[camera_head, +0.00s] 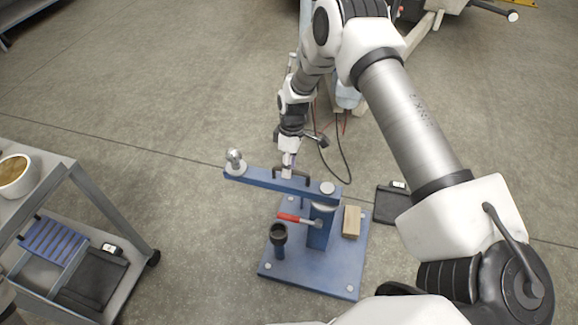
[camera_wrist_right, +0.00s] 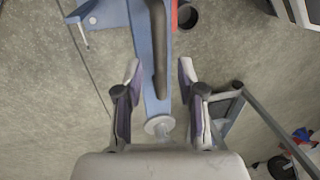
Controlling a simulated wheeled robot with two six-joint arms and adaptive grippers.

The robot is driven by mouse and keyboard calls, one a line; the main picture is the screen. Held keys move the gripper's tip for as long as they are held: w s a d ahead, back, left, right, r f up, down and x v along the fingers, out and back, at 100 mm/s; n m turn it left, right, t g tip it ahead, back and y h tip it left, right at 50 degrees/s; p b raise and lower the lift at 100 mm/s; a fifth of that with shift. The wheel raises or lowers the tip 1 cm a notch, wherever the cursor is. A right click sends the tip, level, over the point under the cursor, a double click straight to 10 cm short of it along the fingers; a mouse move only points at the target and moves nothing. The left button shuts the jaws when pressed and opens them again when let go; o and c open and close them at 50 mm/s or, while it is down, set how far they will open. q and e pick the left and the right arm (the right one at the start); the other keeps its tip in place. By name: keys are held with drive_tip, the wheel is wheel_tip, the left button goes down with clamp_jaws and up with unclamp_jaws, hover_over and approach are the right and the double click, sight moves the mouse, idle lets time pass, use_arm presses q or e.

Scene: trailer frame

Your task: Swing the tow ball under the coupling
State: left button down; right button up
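The tow ball (camera_head: 235,158) is a shiny metal ball on the left end of a blue swing arm (camera_head: 254,179). The arm's other end sits on a post on a blue base plate (camera_head: 307,275). A dark bar handle (camera_wrist_right: 158,45) runs along the arm. My right gripper (camera_wrist_right: 160,70) is open, with a finger on each side of the handle and gaps between. The ball's round flange (camera_wrist_right: 160,125) shows near the gripper body. A black cup (camera_head: 279,233) stands on the base, apart from the ball; I cannot tell whether it is the coupling. My left gripper is out of view.
A red-handled lever (camera_head: 291,218) and a wooden block (camera_head: 351,222) are at the post. A grey cart (camera_head: 113,208) with a bowl (camera_head: 15,176) stands at the left. A dark tray (camera_head: 392,204) lies right of the base. Floor between cart and base is clear.

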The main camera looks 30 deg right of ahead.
clamp_jaws()
drive_tip(key=shift+w+d, duration=0.1)
drive_tip(key=s+d+m+t+p, duration=0.2)
drive_tip(key=d+m+p, duration=0.6)
drive_tip(key=d+m, duration=0.8)
drive_tip(key=shift+s+d+m+t, duration=0.15)
drive_tip(key=shift+d+m+t, duration=0.25)
drive_tip(key=shift+m, duration=0.6)
drive_tip(key=shift+a, duration=0.1)
unclamp_jaws()
